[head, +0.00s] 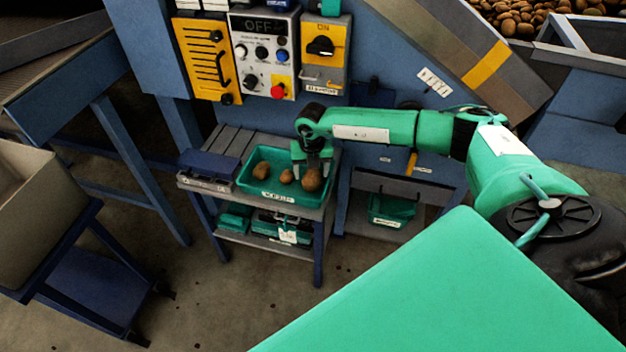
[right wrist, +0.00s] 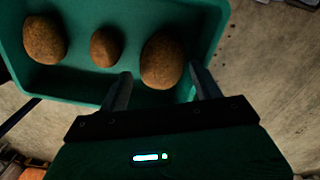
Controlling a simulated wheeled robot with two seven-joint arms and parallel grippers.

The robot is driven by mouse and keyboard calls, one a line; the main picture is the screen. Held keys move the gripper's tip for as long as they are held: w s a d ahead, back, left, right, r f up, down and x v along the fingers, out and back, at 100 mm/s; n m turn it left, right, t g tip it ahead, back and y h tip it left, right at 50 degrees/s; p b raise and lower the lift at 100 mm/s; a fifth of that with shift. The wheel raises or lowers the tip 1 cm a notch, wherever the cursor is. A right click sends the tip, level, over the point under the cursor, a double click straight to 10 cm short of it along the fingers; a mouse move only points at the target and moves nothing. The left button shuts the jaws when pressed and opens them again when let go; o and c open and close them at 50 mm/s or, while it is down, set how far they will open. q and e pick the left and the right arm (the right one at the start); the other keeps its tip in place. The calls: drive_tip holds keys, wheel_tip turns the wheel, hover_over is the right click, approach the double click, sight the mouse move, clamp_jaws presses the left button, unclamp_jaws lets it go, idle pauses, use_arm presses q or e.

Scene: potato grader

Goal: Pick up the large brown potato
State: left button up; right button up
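The large brown potato (head: 312,180) lies at the right end of the green tray (head: 258,191). It also shows in the right wrist view (right wrist: 162,60), the biggest of the potatoes there. My right gripper (head: 311,165) reaches down over the tray from above. In the right wrist view its two fingers (right wrist: 160,88) are apart, one on each side of the large potato's near end, with gaps visible. A small potato (head: 287,176) lies in the middle of the tray and a medium potato (head: 262,170) at its left. My left gripper is not in view.
The tray stands on a small bench (head: 190,181) with a blue box (head: 209,165) at its left. Behind it is a blue machine wall with a control panel (head: 264,50). Green bins (head: 281,230) sit on the lower shelf. Floor in front is clear.

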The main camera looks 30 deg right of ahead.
sight(312, 174)
wheel_tip(312, 174, down, 4)
drive_tip(key=shift+d+r+g, duration=0.1)
drive_tip(key=shift+d+g, duration=0.05)
drive_tip(key=shift+g, duration=0.15)
drive_tip(key=shift+c, duration=1.3)
drive_tip(key=shift+s+r, duration=0.15)
drive_tip(key=shift+r, duration=0.4)
drive_tip(key=c, duration=0.5)
drive_tip(key=shift+f, duration=0.1)
